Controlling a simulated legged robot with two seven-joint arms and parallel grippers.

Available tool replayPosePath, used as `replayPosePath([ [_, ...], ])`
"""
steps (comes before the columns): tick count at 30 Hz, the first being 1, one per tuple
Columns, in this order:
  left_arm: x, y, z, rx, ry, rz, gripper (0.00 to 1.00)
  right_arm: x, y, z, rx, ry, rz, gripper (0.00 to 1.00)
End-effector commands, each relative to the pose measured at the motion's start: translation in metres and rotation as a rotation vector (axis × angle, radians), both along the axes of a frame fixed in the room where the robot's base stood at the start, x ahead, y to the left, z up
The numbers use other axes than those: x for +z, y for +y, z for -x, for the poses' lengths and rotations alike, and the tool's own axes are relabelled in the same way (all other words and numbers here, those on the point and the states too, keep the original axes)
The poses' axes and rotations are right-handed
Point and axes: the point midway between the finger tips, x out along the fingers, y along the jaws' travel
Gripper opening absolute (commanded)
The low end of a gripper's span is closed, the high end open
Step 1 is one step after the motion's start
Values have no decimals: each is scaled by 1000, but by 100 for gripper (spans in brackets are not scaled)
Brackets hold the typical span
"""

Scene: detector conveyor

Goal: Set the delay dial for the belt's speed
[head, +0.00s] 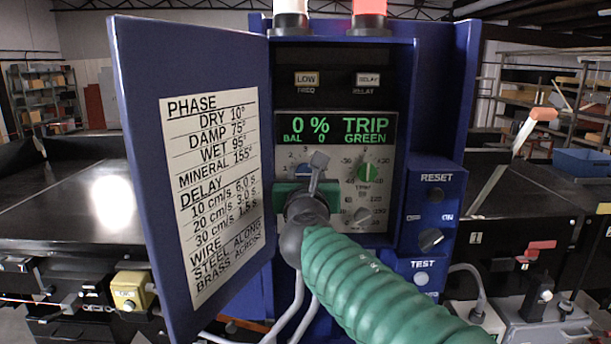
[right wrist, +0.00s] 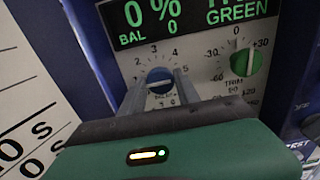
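The blue panel box (head: 440,100) stands open, with a display (head: 335,130) reading "0 %", "TRIP" and "GREEN". A blue dial (right wrist: 160,80) with a numbered scale shows in the right wrist view, its white line lying nearly level. A green dial (head: 366,174) marked -30, 0 and +30 sits to its right. The gripper hides the lower left of the panel. My left gripper is not in view.
The open door (head: 140,100) at left carries a chart (head: 212,190) listing delays: 10 cm/s 6.0 s, 20 cm/s 3.0 s, 30 cm/s 1.5 s. A dark belt (head: 70,210) runs behind.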

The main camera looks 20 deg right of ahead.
Motion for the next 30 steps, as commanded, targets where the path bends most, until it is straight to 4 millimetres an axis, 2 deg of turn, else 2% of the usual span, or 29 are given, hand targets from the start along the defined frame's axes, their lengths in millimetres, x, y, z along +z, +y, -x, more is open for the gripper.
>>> replayPosePath([
  [1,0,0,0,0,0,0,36,0,0,0,1,0,0,27],
  [7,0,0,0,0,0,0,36,0,1,0,2,0,0,1],
  [8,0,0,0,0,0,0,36,0,1,0,2,0,0,0],
  [20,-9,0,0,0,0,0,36,-1,0,1,2,-22,-73,0],
  [30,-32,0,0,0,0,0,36,-3,-1,1,1,-95,-321,0],
])
